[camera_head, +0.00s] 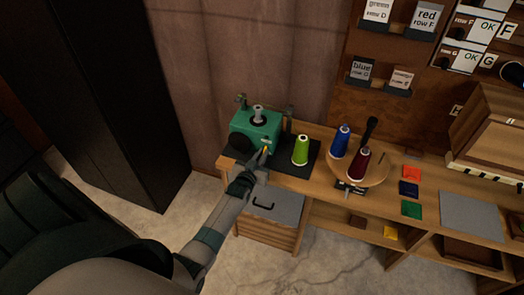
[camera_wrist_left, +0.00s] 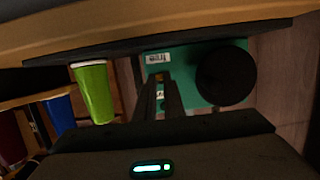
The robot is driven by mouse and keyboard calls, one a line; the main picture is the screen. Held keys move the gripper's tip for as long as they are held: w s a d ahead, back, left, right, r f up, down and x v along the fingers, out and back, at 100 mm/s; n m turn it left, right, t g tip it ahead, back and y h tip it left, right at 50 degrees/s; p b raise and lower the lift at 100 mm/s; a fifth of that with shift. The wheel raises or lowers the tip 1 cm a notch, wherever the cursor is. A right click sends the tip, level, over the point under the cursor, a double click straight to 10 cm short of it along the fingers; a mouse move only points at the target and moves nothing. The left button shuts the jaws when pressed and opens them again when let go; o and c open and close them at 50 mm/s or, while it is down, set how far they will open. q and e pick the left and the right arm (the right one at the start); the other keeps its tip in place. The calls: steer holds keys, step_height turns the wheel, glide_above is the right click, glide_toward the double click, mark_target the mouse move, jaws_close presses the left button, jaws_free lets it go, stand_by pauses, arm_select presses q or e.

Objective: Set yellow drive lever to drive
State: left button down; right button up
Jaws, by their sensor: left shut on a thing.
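The teal winding machine (camera_head: 262,124) stands at the left end of the wooden bench, with a dark round wheel (camera_head: 240,146) on its front left. The yellow drive lever (camera_head: 265,150) is on its front, mostly covered by my left gripper (camera_head: 262,155). In the left wrist view the machine (camera_wrist_left: 190,60) shows behind the two dark fingers (camera_wrist_left: 161,92), which are shut on the lever. Only a small yellowish bit of the lever (camera_wrist_left: 160,76) shows there. A white label (camera_wrist_left: 158,57) sits close to the fingertips; a second label is mostly hidden. The lever's exact setting cannot be told. My right gripper is not in view.
A lime thread cone (camera_head: 301,150) stands on a dark mat just right of the machine. A round wooden stand (camera_head: 372,175) holds blue and dark red cones. A tall black cabinet (camera_head: 120,90) is at the left. Coloured squares lie farther right.

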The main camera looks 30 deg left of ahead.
mark_target(265, 148)
arm_select(q)
steer(key=shift+r+g+p, duration=0.55)
steer(key=shift+g, duration=0.15)
steer(key=shift+w+r+g+h, duration=0.1)
steer(key=shift+w+g+h, duration=0.05)
steer(key=shift+g+h, duration=0.2)
steer(key=g, duration=0.2)
steer(key=r+g, duration=0.1)
steer(key=shift+w+a+h, duration=0.15)
steer(key=shift+w+h, duration=0.1)
steer(key=shift+h, duration=0.1)
steer(key=shift+w+r+g, duration=0.25)
steer(key=shift+r+g, duration=0.1)
steer(key=shift+g, duration=0.7)
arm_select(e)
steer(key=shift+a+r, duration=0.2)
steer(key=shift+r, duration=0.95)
arm_select(q)
steer(key=shift+h, duration=0.3)
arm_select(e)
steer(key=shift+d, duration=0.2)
arm_select(q)
steer(key=c, duration=1.8)
jaws_free()
steer(key=shift+c, duration=0.2)
steer(key=shift+s+r, duration=0.1)
steer(key=shift+r, duration=0.05)
